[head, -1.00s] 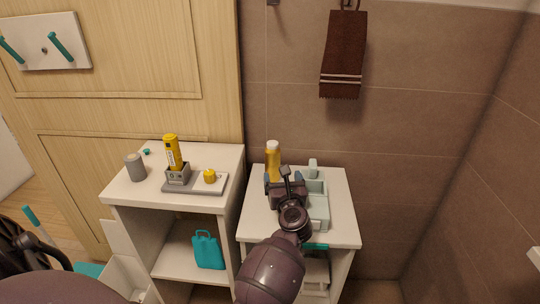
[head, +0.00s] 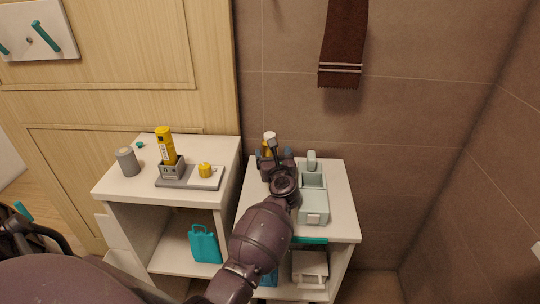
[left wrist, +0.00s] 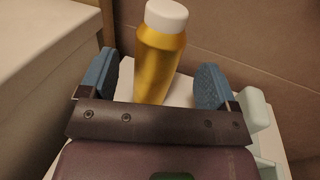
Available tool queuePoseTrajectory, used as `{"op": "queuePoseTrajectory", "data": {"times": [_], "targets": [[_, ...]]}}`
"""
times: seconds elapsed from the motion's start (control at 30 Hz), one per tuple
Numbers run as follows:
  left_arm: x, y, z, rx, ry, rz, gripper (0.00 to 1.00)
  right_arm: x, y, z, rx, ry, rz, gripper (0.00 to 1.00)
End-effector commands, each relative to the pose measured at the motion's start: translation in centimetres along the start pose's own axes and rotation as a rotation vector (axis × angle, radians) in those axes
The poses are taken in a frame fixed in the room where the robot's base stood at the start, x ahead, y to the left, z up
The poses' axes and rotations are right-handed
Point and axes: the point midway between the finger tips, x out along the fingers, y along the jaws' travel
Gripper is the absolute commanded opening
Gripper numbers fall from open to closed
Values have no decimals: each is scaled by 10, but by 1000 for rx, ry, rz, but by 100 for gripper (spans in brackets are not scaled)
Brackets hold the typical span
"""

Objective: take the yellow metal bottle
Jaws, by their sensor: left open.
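The yellow metal bottle with a white cap (head: 266,147) stands upright at the back left of the right-hand white cabinet, mostly hidden by my gripper. In the left wrist view the bottle (left wrist: 158,62) stands between the two blue finger pads, with a visible space on each side. My left gripper (head: 273,156) is open around the bottle, its fingers (left wrist: 157,82) to the left and right of it. The bottle's lower part is hidden behind the gripper's palm. My right gripper is not in view.
A pale green caddy (head: 314,205) stands close to the right of my gripper. The left-hand white cabinet (head: 107,187) carries a grey cup (head: 127,162), a yellow tube in a grey holder (head: 166,147) and a small yellow jar (head: 205,170). A brown towel (head: 342,40) hangs above.

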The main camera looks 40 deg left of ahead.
Motion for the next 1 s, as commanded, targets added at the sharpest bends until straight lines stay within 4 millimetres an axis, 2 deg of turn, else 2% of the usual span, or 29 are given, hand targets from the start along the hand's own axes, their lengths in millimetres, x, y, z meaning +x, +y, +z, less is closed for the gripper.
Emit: {"op": "queuePoseTrajectory", "data": {"times": [0.1, 0.3, 0.63, 1.0], "targets": [[18, 1, -4, 5, -1, 1, 83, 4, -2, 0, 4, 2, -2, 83], [40, 1, -5, 3, 1, 0, 83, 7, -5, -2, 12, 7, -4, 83], [44, 2, -3, 1, 1, 0, 82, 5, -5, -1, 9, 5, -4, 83], [44, 1, -4, 1, 1, 0, 25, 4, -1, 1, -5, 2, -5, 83]]}}
